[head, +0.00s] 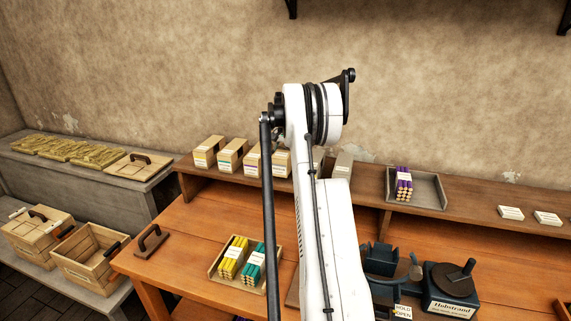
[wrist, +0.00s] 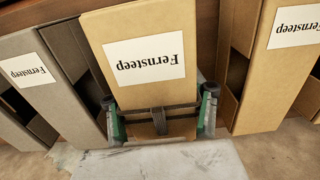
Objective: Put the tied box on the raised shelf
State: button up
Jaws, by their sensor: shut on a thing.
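The tied box (wrist: 145,25) is tan with a white Fernsteep label, and dark bands cross it near its end. My gripper (wrist: 160,115) is shut on it, with one green-edged finger on each side. In the head view my arm hides the gripper and the held box. The raised shelf (head: 470,206) runs along the back of the wooden bench. The held box is between a grey box (wrist: 35,75) and another tan box (wrist: 285,70) in the wrist view. I cannot tell whether its base touches the shelf.
Several tan boxes (head: 232,156) stand on the shelf left of my arm. A grey tray (head: 431,190) with purple sticks is to the right. On the bench are a tray (head: 217,271) of yellow and green sticks and a dark press (head: 450,290). Wooden crates (head: 88,250) stand at left.

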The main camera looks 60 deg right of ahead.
jog(key=shift+f, duration=1)
jog(key=shift+f, duration=0.15)
jog(key=o, duration=1.2)
